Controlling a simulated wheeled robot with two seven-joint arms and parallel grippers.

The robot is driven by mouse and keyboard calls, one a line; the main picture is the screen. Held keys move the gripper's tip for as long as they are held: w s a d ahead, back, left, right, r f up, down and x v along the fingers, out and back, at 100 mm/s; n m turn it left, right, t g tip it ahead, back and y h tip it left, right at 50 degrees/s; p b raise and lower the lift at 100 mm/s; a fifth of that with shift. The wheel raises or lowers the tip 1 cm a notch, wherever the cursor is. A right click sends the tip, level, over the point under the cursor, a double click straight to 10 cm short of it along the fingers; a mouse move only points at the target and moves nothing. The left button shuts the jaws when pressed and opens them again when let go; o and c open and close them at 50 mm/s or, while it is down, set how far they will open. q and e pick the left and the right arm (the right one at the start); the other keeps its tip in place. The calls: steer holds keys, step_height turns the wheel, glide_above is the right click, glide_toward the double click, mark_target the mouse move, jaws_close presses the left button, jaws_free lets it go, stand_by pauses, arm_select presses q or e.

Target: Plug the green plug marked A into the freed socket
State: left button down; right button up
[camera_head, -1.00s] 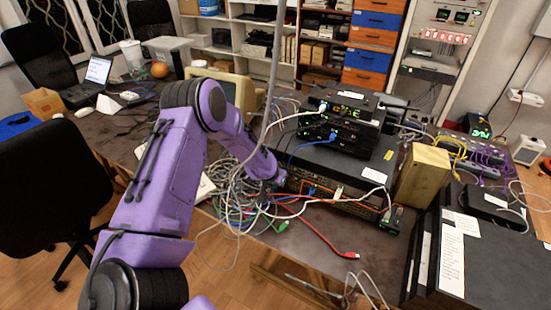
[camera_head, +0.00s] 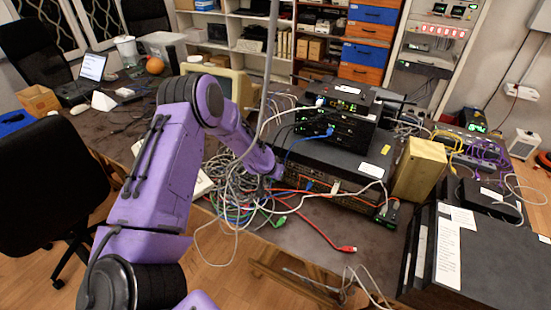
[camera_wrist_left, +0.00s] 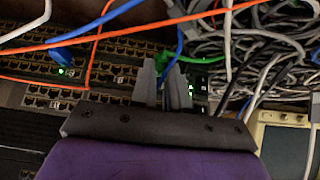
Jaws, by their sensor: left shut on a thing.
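My left gripper (camera_wrist_left: 168,88) is in front of the port rows of a dark network switch (camera_wrist_left: 40,75). Another green plug (camera_head: 280,221) lies loose on the table front. I cannot tell which socket is free. My right gripper is not in view.
A blue plug (camera_wrist_left: 62,57) sits in the switch at left. Orange, blue and white cables cross before the ports, and a grey cable tangle (camera_wrist_left: 265,60) crowds the right. A red plug (camera_head: 347,249) lies on the table. A yellowish box (camera_head: 420,169) stands right of the stack.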

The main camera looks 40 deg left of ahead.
arm_select(q)
steer(key=shift+w+a+b, duration=0.2)
steer(key=shift+w+b, duration=0.1)
steer(key=shift+w, duration=0.45)
stand_by(1.0)
steer(key=c, duration=1)
jaws_free()
steer(key=shift+c, duration=0.2)
steer(key=shift+r, duration=0.1)
steer(key=v, duration=1)
steer(key=shift+s+b, duration=0.2)
steer(key=shift+b, duration=0.25)
steer(key=shift+r, duration=0.1)
